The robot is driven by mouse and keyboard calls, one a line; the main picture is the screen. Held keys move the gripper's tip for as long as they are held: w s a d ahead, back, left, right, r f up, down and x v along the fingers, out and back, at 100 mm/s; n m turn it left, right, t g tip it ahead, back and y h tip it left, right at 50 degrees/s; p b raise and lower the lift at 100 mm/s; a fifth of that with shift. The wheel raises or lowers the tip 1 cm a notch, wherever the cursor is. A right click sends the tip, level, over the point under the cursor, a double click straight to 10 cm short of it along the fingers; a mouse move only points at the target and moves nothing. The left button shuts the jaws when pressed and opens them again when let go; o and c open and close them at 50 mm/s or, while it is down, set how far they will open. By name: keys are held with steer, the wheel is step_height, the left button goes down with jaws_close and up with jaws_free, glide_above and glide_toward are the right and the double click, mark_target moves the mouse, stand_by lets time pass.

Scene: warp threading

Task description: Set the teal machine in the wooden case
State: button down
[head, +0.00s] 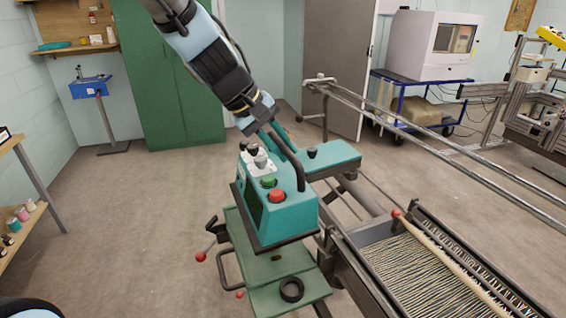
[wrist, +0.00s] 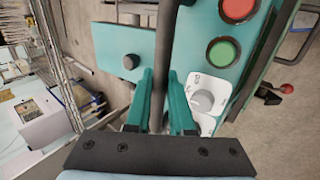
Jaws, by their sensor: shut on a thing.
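The teal machine (head: 285,218) is a boxy unit with a red button, a green button, a white dial plate and a dark bar handle (head: 291,160). A flat teal arm with a black knob extends from its back right. My gripper (head: 268,130) is shut on the handle from above. The wrist view shows the teal fingers (wrist: 165,98) on either side of the dark bar, beside the machine's button panel (wrist: 228,62). The machine is at a green stand plate (head: 275,265); I cannot tell whether it touches it. I cannot make out a wooden case in either view.
A metal frame with pale warp threads (head: 425,270) stands close on the right, with long rails (head: 430,140) behind. A green cabinet (head: 165,75) and a blue cart (head: 425,100) stand at the back. A shelf rack (head: 25,190) is at the left. The left floor is clear.

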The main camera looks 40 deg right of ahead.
steer(key=shift+r+p, duration=3)
steer(key=shift+r, duration=3.9)
